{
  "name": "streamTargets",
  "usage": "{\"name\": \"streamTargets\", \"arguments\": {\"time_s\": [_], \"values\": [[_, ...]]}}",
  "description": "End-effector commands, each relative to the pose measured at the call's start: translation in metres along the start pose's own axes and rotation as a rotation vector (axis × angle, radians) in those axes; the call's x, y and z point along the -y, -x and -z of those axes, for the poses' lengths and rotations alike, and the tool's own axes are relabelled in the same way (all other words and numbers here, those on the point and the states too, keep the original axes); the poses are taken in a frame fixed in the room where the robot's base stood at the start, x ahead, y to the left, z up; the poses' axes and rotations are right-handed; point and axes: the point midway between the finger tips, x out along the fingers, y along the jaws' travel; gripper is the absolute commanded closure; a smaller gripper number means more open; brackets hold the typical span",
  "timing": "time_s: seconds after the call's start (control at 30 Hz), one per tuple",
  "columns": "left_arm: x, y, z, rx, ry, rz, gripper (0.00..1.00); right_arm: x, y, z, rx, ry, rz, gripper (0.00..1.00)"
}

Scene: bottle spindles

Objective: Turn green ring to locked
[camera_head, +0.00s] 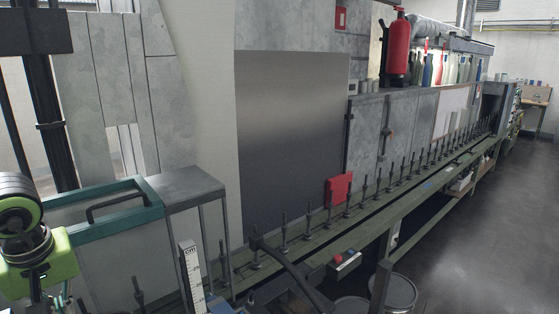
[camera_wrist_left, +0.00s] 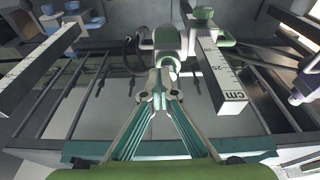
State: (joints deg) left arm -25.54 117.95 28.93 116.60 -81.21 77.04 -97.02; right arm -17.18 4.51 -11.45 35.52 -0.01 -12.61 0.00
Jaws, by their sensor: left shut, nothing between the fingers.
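In the left wrist view a pale green and white rounded part (camera_wrist_left: 167,38) stands just beyond the fingertips of my left gripper (camera_wrist_left: 158,76). I cannot tell whether it is the ring, how it is turned, or whether the fingertips touch it. The teal fingers of my left gripper come together at the tips and hold nothing. In the head view my lime-green left wrist shows at the lower left; its fingertips are not clear there. My right gripper is in neither view.
A grey stand (camera_head: 185,180) and a teal-edged frame (camera_head: 150,188) are near my left arm. A white ruler (camera_head: 191,273) stands upright; a ruler (camera_wrist_left: 222,75) also shows in the wrist view. A green rail (camera_head: 400,195) with several spindles runs to the back right. The right floor is open.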

Motion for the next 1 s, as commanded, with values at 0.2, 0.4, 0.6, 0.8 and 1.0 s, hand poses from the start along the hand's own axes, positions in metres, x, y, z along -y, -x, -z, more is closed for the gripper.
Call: {"name": "streamTargets", "arguments": {"time_s": [0.2, 0.4, 0.6, 0.8, 1.0], "values": [[0.000, -0.005, -0.002, -0.006, -0.049, -0.004, 1.00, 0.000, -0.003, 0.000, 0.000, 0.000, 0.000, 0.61], [0.000, -0.025, -0.008, -0.004, -0.045, -0.003, 1.00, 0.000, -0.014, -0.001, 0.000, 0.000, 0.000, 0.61], [0.000, -0.053, -0.014, -0.007, -0.045, -0.003, 1.00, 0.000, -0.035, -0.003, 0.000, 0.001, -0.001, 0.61], [0.000, -0.067, -0.017, -0.007, -0.044, -0.004, 1.00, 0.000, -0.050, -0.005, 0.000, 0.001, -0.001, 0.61], [0.000, -0.067, -0.017, -0.007, -0.044, -0.004, 1.00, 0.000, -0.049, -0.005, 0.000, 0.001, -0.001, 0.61]]}}
